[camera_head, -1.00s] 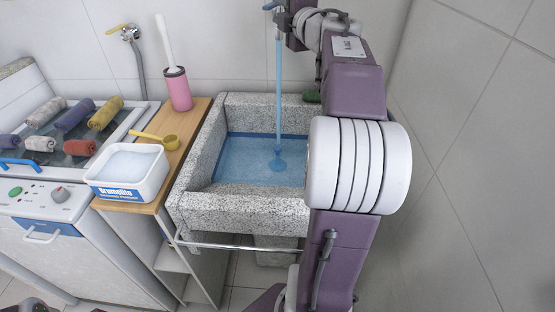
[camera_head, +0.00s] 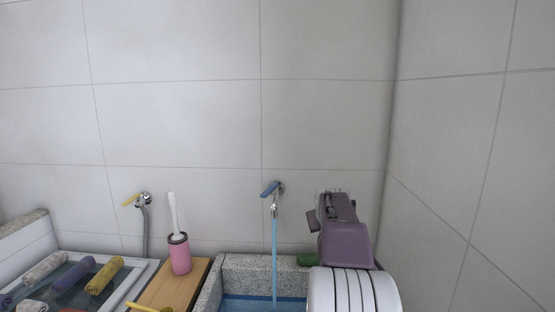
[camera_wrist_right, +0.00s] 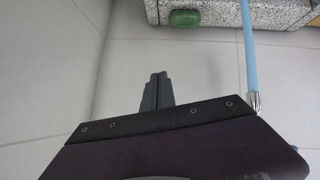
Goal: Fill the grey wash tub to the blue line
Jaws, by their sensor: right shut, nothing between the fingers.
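The grey speckled wash tub (camera_head: 262,266) shows only its back part at the bottom of the head view. A strip of its blue line (camera_head: 240,297) shows inside; most of the water surface is out of view. The tap (camera_head: 274,200) with a blue handle (camera_head: 270,188) is on the wall above, and a stream of water (camera_head: 274,250) runs from it into the tub. My right gripper (camera_head: 328,203) is to the right of the tap, apart from it. In the wrist view its fingers (camera_wrist_right: 158,90) are shut and empty. My left gripper is not in view.
A green lump (camera_wrist_right: 184,18) sits on the tub's rim. Left of the tub are a wooden shelf (camera_head: 172,287), a pink brush holder (camera_head: 179,254), a yellow-handled tap (camera_head: 137,200) and rolled cloths (camera_head: 104,276). A tiled wall stands close on the right.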

